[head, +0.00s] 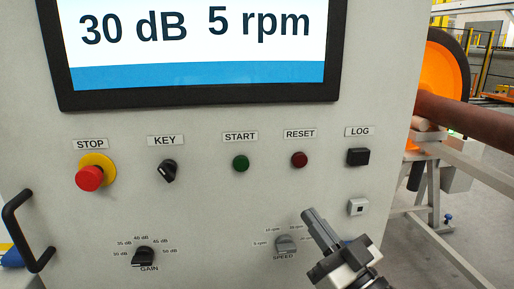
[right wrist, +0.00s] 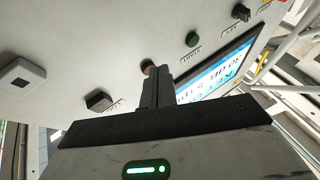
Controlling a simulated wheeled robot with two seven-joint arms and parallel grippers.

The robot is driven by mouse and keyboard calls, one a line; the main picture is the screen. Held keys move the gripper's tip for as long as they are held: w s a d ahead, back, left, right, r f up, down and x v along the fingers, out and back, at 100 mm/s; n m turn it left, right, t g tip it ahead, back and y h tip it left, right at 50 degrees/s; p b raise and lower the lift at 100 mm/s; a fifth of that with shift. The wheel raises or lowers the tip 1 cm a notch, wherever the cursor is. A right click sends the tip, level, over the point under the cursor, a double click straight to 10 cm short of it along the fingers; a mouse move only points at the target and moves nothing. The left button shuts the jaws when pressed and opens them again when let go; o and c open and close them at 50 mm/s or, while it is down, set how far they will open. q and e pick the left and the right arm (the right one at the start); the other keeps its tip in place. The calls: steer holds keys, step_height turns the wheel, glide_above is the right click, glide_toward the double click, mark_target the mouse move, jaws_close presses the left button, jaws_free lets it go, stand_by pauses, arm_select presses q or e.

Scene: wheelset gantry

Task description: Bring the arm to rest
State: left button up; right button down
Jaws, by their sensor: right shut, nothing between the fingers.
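My right gripper (head: 312,218) is in front of the lower right part of a light grey control panel (head: 215,205). Its fingers are shut with nothing between them, and point up and left. They are just right of the SPEED knob (head: 285,244) and cover part of its scale. In the right wrist view the shut fingers (right wrist: 156,80) overlap the panel near the red RESET button (right wrist: 148,66). I cannot tell the exact gap to the panel. My left gripper is not in view.
The screen (head: 200,75) reads 30 dB and 5 rpm. The panel bears a red STOP button (head: 89,178), KEY switch (head: 168,170), green START button (head: 240,163), black LOG button (head: 358,157) and GAIN knob (head: 143,256). A handle (head: 20,230) protrudes left. An orange wheel (head: 440,85) stands right.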

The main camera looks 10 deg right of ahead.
steer(key=s+f+g+h, duration=0.2)
steer(key=s+f, duration=0.3)
steer(key=f, duration=0.5)
steer(key=s+f+m+g+h, duration=0.1)
steer(key=s+f+g+h, duration=0.2)
steer(key=f, duration=0.7)
steer(key=s+f+m+g+h, duration=0.1)
steer(key=s+f+g+h, duration=0.1)
steer(key=s+f+g, duration=0.3)
steer(key=s+f, duration=0.3)
steer(key=f, duration=0.3)
steer(key=c, duration=2.1)
jaws_free()
steer(key=shift+r, duration=0.1)
steer(key=shift+c, duration=0.2)
